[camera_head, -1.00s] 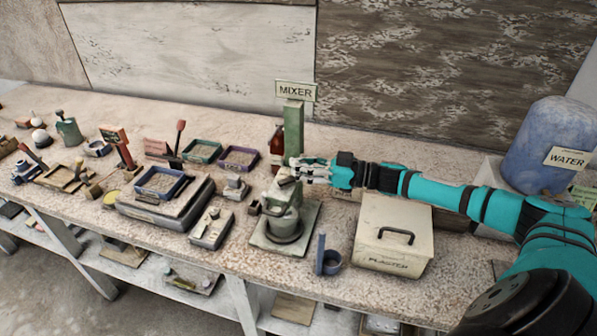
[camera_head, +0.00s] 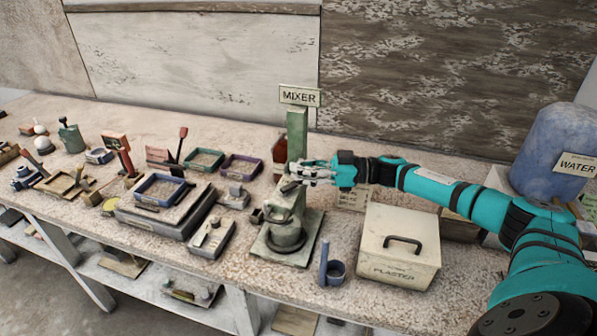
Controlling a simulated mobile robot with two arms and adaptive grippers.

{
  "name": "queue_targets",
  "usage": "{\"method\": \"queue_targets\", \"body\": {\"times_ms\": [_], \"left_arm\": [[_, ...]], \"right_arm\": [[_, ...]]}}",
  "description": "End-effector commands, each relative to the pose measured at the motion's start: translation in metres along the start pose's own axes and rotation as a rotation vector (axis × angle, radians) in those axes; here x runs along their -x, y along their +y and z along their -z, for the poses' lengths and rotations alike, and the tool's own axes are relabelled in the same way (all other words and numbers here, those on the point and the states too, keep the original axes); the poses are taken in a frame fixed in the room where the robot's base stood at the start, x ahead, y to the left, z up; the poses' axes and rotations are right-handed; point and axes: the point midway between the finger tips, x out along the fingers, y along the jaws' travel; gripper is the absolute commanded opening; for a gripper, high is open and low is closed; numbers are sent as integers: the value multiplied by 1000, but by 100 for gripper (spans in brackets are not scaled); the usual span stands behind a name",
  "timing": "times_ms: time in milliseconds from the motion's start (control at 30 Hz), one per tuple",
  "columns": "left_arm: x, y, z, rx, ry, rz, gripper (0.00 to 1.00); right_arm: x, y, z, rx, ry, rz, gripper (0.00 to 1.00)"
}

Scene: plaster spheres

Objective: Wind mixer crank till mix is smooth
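The green mixer (camera_head: 297,135) stands on a square base plate near the middle of the bench, under a "MIXER" sign. My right gripper (camera_head: 292,173) is at the mixer's upper part, just above the pot, where the crank seems to be. The fingers and the arm hide most of the crank. I cannot tell whether the fingers are closed on it. The mix inside the pot cannot be seen. My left gripper is not in view.
A blue water barrel (camera_head: 549,150) stands at the far right. Trays, a scale (camera_head: 166,210) and tools crowd the bench's left side.

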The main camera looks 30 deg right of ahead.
Motion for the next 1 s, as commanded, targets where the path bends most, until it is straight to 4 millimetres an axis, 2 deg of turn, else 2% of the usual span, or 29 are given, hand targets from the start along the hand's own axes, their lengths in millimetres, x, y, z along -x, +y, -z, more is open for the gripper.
{"method": "queue_targets", "body": {"times_ms": [33,900,933,1000], "left_arm": [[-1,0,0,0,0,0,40],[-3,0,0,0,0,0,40],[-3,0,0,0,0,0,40],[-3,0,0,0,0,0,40]], "right_arm": [[4,8,5,9,2,-15,0],[4,9,5,9,1,8,0],[4,9,5,9,1,8,8],[3,8,4,8,0,9,17]]}}
